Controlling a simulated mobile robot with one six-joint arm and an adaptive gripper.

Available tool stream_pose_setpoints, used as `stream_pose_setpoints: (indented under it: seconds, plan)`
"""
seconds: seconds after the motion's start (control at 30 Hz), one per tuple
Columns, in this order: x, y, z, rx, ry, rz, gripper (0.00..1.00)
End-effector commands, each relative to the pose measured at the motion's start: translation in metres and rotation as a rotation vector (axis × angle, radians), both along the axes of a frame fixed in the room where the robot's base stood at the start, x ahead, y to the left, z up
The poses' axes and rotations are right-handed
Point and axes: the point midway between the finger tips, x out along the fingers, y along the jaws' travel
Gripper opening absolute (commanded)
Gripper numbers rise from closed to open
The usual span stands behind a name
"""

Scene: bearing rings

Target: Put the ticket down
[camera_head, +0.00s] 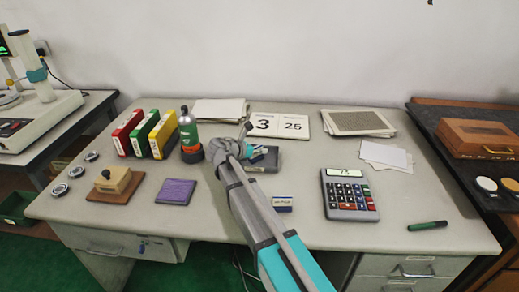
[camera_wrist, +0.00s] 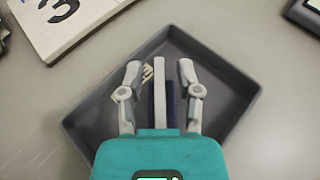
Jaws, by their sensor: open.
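I cannot tell for sure which thing is the ticket. In the wrist view a dark blue strip (camera_wrist: 170,104) shows low between my fingers, partly hidden by the gripper. A small cream notched piece (camera_wrist: 148,72) shows beside the left finger. My gripper (camera_wrist: 160,66) is open, with its fingers apart over the grey tray (camera_wrist: 232,108). In the head view my gripper (camera_head: 248,140) is over the same tray (camera_head: 268,162), and my arm hides part of it.
A date display (camera_head: 280,124) stands behind the tray. A green bottle (camera_head: 188,130) and coloured binders (camera_head: 145,134) are to the left, with a purple pad (camera_head: 176,191) in front. A calculator (camera_head: 348,194) and a green marker (camera_head: 428,226) are to the right.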

Motion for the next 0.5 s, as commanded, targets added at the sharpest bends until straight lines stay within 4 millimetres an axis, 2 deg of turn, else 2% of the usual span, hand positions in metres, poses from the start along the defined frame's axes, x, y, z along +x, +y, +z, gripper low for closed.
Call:
stream_pose_setpoints:
  seconds: [0.37, 0.5]
  plan:
    - [0.0, 0.0, 0.004, 0.0, 0.0, 0.0, 0.45]
    - [-0.009, 0.01, 0.01, 0.0, 0.0, 0.001, 0.45]
